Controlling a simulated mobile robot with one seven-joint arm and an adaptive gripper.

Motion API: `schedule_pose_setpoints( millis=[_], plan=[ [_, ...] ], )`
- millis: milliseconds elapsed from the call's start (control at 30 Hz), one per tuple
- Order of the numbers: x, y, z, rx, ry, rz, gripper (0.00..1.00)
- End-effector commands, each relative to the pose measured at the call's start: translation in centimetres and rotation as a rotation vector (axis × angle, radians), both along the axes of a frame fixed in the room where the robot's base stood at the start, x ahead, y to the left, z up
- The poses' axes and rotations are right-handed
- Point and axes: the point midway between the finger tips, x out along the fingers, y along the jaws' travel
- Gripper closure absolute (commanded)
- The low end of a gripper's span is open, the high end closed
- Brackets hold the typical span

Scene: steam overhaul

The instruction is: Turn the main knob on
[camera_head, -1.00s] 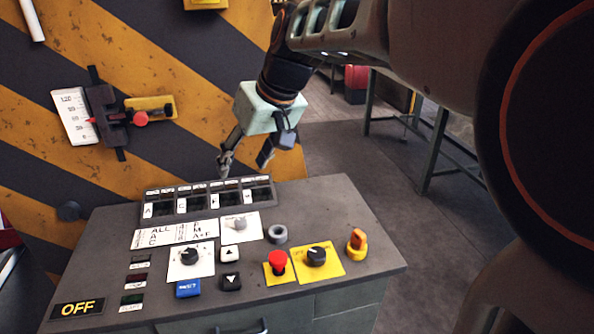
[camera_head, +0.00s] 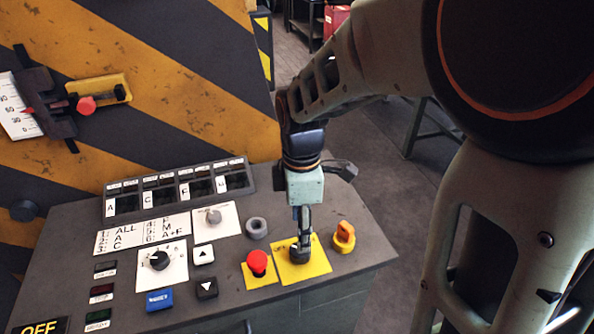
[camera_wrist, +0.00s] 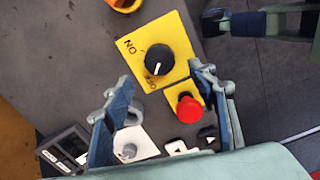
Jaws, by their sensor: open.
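The main knob (camera_wrist: 159,60) is round and black on a yellow plate marked ON and OFF in the wrist view. Its white pointer line is toward the OFF mark. In the head view the knob (camera_head: 299,254) is partly covered by my gripper (camera_head: 303,228), which points down at it from above. In the wrist view my gripper (camera_wrist: 161,80) is open, its two fingers spread apart. The knob shows between and just beyond the fingertips. I cannot tell whether a finger touches it.
A red button (camera_head: 258,263) sits just left of the knob. An orange switch (camera_head: 344,236) is to its right, and a grey ring (camera_head: 257,228) is behind. Another black knob (camera_head: 159,260) is on a white plate. A striped wall (camera_head: 190,90) stands behind the console.

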Motion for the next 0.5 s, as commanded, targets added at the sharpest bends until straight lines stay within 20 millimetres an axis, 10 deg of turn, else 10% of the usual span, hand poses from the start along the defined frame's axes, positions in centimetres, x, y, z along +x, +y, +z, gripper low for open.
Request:
schedule_pose_setpoints(
  millis=[500],
  plan=[
    [0.0, 0.0, -7.4, 0.001, 0.000, -0.003, 0.47]
  ],
)
